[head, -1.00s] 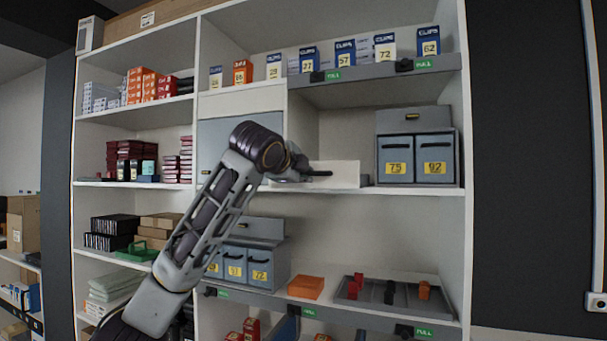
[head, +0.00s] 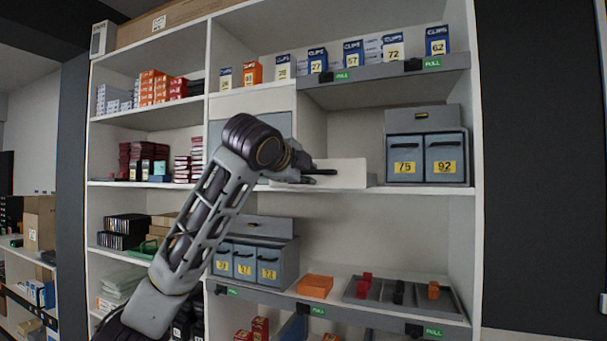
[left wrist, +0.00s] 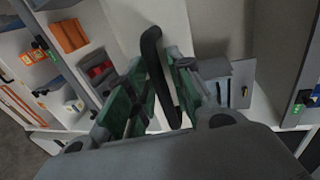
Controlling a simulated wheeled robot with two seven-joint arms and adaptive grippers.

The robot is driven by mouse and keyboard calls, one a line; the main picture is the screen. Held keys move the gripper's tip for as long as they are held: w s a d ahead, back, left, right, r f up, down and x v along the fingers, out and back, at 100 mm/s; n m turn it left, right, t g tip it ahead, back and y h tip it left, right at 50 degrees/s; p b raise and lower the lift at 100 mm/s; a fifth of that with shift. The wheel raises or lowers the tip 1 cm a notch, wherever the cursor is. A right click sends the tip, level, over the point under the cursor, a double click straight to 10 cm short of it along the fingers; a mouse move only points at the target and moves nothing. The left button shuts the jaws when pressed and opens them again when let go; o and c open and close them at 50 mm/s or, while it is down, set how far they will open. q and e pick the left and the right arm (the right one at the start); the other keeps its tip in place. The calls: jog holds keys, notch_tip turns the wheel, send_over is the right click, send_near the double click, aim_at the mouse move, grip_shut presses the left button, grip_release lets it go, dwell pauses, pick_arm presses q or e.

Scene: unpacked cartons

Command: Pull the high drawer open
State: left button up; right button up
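In the head view a white drawer front (head: 345,174) shows at the middle shelf, with a dark bar handle (head: 322,171) against it. It stands just right of a grey and white cabinet unit (head: 250,101), mostly behind my arm. How far the drawer stands out is hard to tell. My left gripper (head: 304,172) is at the handle. In the left wrist view the black curved handle (left wrist: 157,65) lies between the green-padded fingers (left wrist: 164,92), which close in on both sides of it. The wrist body hides the lower part. My right gripper is not in view.
Grey bins labelled 75 and 92 (head: 426,157) stand right of the drawer on the same shelf. Above is a shelf of clip boxes (head: 352,54). Below are a grey parts tray (head: 415,296), an orange box (head: 315,286) and more grey bins (head: 245,262). Space between drawer and right bins is narrow.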

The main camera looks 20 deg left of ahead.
pick_arm(q)
jog(key=shift+o, duration=0.6)
jog(key=shift+s, duration=0.1)
jog(key=v, duration=1.2)
jog(key=shift+f, duration=0.1)
